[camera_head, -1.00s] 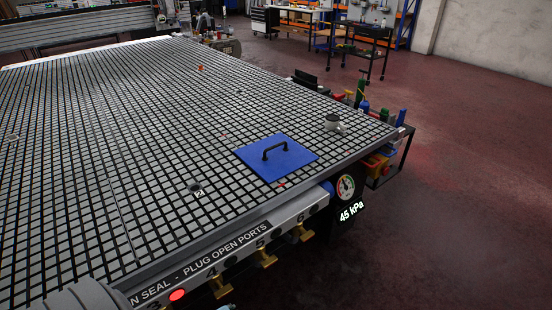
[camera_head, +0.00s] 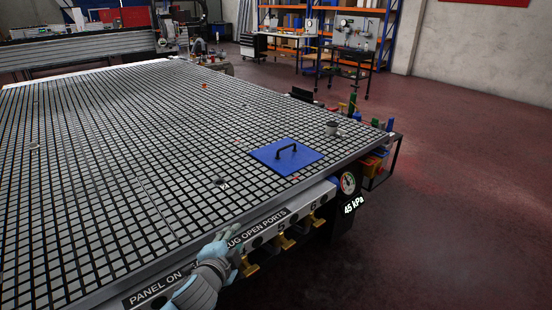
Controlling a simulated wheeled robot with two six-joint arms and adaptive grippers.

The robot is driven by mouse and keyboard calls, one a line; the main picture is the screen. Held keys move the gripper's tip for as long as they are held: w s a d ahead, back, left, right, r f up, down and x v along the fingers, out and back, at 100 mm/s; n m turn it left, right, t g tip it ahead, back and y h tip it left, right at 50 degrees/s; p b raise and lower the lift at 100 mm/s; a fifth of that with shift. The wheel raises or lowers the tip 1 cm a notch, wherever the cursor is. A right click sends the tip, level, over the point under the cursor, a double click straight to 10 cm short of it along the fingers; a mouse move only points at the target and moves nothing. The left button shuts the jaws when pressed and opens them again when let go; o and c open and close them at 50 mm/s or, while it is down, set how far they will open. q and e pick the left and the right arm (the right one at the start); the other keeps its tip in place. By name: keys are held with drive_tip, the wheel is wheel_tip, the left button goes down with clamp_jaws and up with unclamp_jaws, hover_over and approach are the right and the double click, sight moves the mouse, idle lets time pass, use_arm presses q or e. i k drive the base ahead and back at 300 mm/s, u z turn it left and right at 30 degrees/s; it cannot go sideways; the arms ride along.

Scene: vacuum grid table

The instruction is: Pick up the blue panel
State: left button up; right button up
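The blue panel (camera_head: 287,155) lies flat on the grid table (camera_head: 130,190), near its right front corner. It is a flat square with a black bar handle (camera_head: 287,149) standing up in its middle. My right gripper is out of view.
A dark cup (camera_head: 331,128) stands behind and right of the panel. Brass valves (camera_head: 287,241) line the front rail, and a gauge (camera_head: 348,182) reading 45 kPa hangs at the corner. A side rack (camera_head: 376,160) holds bottles. The grid left of the panel is mostly clear.

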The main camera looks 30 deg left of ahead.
sight(286, 156)
drive_tip(key=u, duration=0.6)
drive_tip(key=i, duration=1.6)
drive_tip(key=z, duration=0.65)
